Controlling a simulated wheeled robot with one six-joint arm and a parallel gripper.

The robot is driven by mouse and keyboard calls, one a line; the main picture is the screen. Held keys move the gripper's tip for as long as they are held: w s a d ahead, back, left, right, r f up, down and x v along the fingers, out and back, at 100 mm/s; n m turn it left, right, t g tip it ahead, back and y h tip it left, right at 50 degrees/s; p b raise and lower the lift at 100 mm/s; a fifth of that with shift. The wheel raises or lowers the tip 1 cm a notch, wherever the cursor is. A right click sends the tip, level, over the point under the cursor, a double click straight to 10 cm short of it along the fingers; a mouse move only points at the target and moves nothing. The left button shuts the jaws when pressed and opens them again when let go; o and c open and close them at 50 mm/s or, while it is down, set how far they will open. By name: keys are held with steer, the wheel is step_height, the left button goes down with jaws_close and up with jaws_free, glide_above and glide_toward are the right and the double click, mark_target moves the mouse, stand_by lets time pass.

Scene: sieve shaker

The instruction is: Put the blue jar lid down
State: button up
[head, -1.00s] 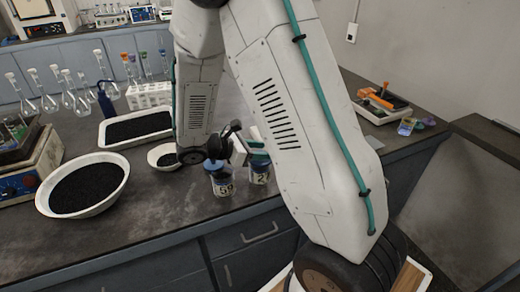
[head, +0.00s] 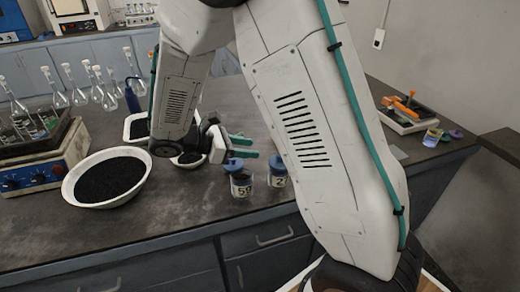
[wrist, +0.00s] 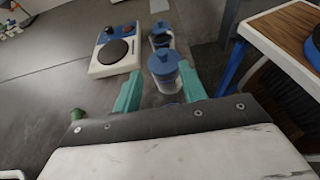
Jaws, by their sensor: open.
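A clear jar marked 59 (head: 241,186) stands on the dark bench with a blue knobbed lid (head: 234,165) on its top. A second jar marked 2 (head: 277,180) stands right of it, also with a blue lid (head: 277,161). My gripper (head: 251,147) is open, its teal fingers just above and behind the jars. In the wrist view, a blue lid (wrist: 163,62) on a jar shows between the spread fingers of my gripper (wrist: 158,72), with no visible contact. Another jar with a blue lid (wrist: 159,29) stands beyond it.
A white bowl of dark grains (head: 72,190) and a hotplate-like device (head: 30,170) stand to the left. A small bowl (head: 187,161) sits behind my gripper. Flasks (head: 100,95) line the back. The front bench strip is mostly clear.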

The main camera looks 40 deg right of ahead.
steer(key=s+a+r+m+t+y, duration=0.2)
steer(key=s+r+m+y, duration=0.4)
steer(key=s, duration=0.5)
steer(key=s+a+r+m+t+y, duration=0.2)
steer(key=s+r+m+y, duration=0.4)
steer(key=s, duration=0.5)
steer(key=shift+s+a+r+m+t+y, duration=0.25)
steer(key=shift+r+m+t+y, duration=0.2)
steer(key=shift+m, duration=0.95)
